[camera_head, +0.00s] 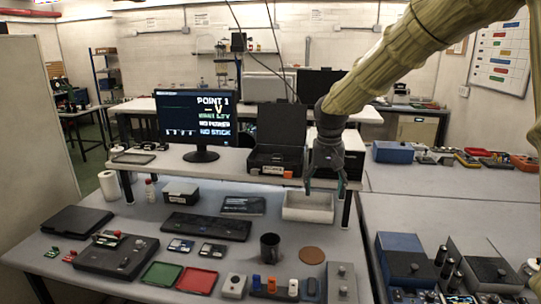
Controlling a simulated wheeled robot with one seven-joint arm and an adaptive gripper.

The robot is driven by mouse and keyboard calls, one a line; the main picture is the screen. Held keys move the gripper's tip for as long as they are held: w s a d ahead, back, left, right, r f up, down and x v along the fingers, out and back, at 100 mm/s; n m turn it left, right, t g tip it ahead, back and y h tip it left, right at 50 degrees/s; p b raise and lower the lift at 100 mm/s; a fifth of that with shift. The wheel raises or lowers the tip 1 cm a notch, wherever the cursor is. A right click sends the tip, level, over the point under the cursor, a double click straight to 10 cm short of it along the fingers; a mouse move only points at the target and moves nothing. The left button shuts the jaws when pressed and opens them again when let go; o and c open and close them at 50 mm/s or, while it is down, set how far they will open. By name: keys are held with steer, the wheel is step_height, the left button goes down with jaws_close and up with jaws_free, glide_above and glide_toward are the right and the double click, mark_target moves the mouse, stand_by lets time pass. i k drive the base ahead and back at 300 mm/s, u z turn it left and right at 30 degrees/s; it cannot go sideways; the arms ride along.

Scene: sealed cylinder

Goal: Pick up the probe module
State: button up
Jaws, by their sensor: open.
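My gripper (325,188) hangs open and empty, pointing down, over the white open bin (308,214) at the right back of the near bench. Its fingers are apart, one toward each side of the bin; how high they are above it I cannot tell. No item is clearly recognisable as the probe module. Several small upright pieces, orange, white and grey, stand in a row on a dark blue base (272,292) at the bench's front. A grey block (341,283) stands right of them, and a small grey box with a knob (234,286) left of them.
A dark mug (270,247) and a brown round coaster (312,255) stand between bin and front row. A red tray (197,281), a green tray (161,274) and a black keyboard (206,226) lie left. A raised shelf carries a monitor (198,117) and an open black case (279,140).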

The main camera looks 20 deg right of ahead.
mark_target(276, 157)
steer(key=i, duration=1.55)
